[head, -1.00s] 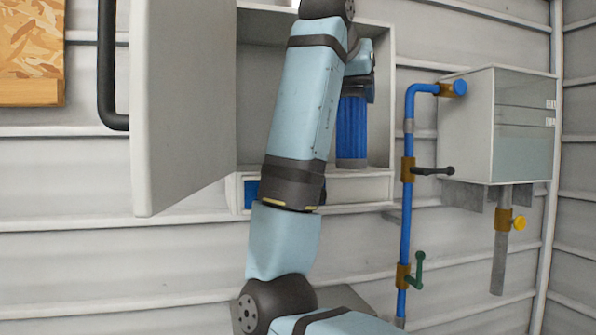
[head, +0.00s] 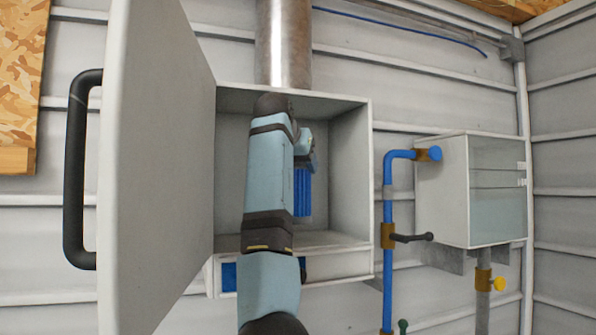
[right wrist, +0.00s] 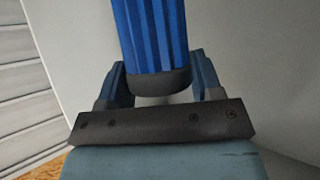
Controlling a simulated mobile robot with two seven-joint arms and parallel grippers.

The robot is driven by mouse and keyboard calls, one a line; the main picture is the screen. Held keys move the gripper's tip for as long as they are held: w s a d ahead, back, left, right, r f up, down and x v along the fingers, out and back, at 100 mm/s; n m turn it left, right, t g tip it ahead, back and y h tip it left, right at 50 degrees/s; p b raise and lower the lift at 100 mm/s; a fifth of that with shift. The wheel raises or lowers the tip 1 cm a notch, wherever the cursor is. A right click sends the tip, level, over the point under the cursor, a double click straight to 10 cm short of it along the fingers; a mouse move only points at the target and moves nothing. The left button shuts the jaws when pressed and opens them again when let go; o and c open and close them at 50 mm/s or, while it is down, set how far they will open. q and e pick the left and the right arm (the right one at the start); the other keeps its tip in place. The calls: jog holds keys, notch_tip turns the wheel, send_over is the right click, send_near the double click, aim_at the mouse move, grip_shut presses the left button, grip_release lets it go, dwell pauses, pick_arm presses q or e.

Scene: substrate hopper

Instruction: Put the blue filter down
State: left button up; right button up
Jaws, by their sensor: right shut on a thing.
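The blue filter (head: 303,192) is a ribbed blue cylinder with a dark end cap. It is inside the open grey cabinet (head: 352,170), partly hidden by my right arm. My right gripper (head: 308,152) is at the filter's upper end in the head view. In the right wrist view, the filter (right wrist: 155,35) stands between the two fingers of the gripper (right wrist: 162,80), which is shut on it. The filter looks about upright. I cannot tell whether its lower end touches the cabinet floor. My left gripper is not in view.
The cabinet door (head: 155,170) with a black handle (head: 76,170) stands open on the left. A metal duct (head: 284,45) rises from the cabinet top. A blue pipe (head: 388,210) with valves and a grey box (head: 442,190) are to the right.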

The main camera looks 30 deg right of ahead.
aim_at(298, 181)
jog(key=shift+w, duration=0.25)
notch_tip(298, 181, down, 3)
jog(key=shift+p, duration=0.6)
jog(key=shift+f, duration=0.3)
jog(key=shift+s+f, duration=0.1)
jog(key=shift+f, duration=0.05)
jog(key=o, duration=1.3)
jog(key=shift+c, duration=0.2)
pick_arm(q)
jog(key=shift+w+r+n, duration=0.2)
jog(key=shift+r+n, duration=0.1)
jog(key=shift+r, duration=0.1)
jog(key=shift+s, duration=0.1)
